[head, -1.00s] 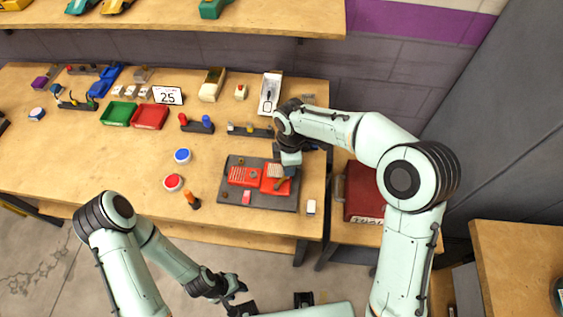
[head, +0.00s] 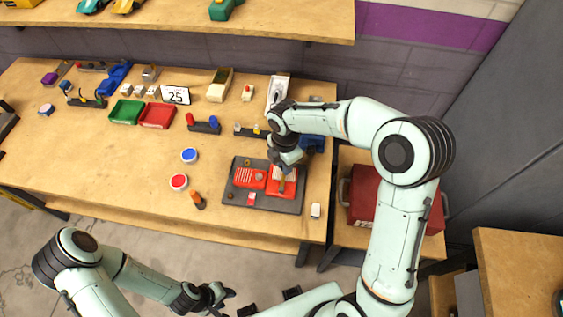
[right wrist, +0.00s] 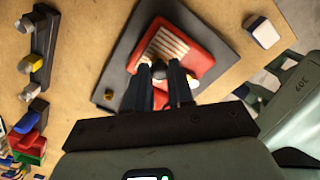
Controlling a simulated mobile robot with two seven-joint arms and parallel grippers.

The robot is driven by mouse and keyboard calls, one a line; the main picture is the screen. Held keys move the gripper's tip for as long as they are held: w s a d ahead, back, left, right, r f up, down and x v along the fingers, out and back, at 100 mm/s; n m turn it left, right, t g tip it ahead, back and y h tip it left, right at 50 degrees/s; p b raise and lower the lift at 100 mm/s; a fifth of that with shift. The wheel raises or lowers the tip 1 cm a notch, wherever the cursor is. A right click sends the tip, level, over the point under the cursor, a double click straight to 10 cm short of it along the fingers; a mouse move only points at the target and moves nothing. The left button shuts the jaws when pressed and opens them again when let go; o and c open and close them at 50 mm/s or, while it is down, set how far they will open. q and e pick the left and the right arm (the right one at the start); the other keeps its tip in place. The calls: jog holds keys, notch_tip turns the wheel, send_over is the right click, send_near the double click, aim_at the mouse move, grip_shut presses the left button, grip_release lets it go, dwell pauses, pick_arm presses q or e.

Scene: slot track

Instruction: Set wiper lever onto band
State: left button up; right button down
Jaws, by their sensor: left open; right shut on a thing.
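My right gripper (right wrist: 163,92) is shut on a small dark piece (right wrist: 158,71), probably the wiper lever; the fingers hide most of it. In the head view the gripper (head: 283,180) is above the right-hand red housing (head: 291,188). The pale striped band (right wrist: 168,44) lies in this housing, just beyond the fingertips in the right wrist view. I cannot tell whether the held piece touches it. A second red housing (head: 251,179) lies to the left on the dark mat (head: 234,196). My left gripper (head: 214,297) is open and empty, off the table's front edge.
A red pot (head: 179,182), a blue pot (head: 189,155) and an orange-brown tool (head: 198,201) stand left of the mat. A small white block (head: 315,210) is at its right. Green (head: 126,111) and red (head: 157,116) trays are further back. The table's left front is clear.

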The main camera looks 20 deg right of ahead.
dwell(0.3)
jog(key=c, duration=1)
grip_release()
pick_arm(q)
jog(key=shift+w+r+p, duration=0.75)
jog(key=shift+w+r, duration=0.15)
jog(key=shift+r, duration=0.1)
pick_arm(e)
notch_tip(320, 180, up, 14)
jog(key=shift+f, duration=0.25)
